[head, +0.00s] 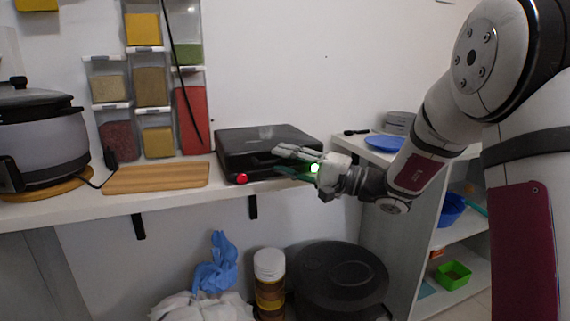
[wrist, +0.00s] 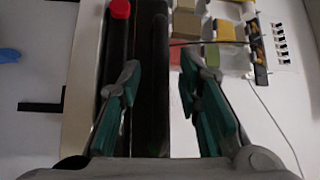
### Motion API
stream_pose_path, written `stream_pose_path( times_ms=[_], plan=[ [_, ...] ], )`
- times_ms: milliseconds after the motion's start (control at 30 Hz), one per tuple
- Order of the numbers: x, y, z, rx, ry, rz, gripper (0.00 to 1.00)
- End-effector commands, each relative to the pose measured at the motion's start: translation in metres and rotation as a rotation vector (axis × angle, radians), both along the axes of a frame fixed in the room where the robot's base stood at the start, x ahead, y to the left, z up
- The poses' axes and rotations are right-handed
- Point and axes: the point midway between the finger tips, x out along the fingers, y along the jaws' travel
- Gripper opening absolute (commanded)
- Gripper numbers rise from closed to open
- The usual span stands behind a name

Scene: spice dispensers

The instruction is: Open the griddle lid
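The griddle (head: 262,140) is a black box-shaped appliance with its lid down, on the white shelf in the head view. A red knob (head: 241,178) sits at its front left corner, and the knob also shows at the top of the wrist view (wrist: 120,9). My gripper (head: 282,160) is at the griddle's front right side. In the wrist view its two green-padded fingers (wrist: 158,68) are spread apart, with the dark griddle body (wrist: 150,60) between and beneath them. I cannot tell whether a finger touches the lid. The griddle's right front part is partly hidden by my gripper.
A wooden board (head: 157,177) lies left of the griddle, and a grey cooker (head: 38,140) stands farther left. Spice dispensers (head: 150,87) hang on the wall behind. A blue plate (head: 385,143) lies on the right shelf. A black round bin (head: 338,280) stands below.

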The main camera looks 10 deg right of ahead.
Motion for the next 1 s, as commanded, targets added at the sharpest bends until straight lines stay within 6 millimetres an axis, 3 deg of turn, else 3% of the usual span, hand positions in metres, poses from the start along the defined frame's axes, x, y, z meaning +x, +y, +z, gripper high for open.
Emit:
stream_pose_path(
  times_ms=[333,500,800,1000],
  plan=[
    [0.002,0.003,0.001,0.0,0.0,0.0,0.32],
    [0.002,0.003,0.001,0.0,0.0,0.0,0.0],
    [0.002,0.003,0.002,-0.002,0.003,0.0,0.0],
    [0.003,0.003,0.013,-0.007,0.03,-0.002,0.0]
  ],
)
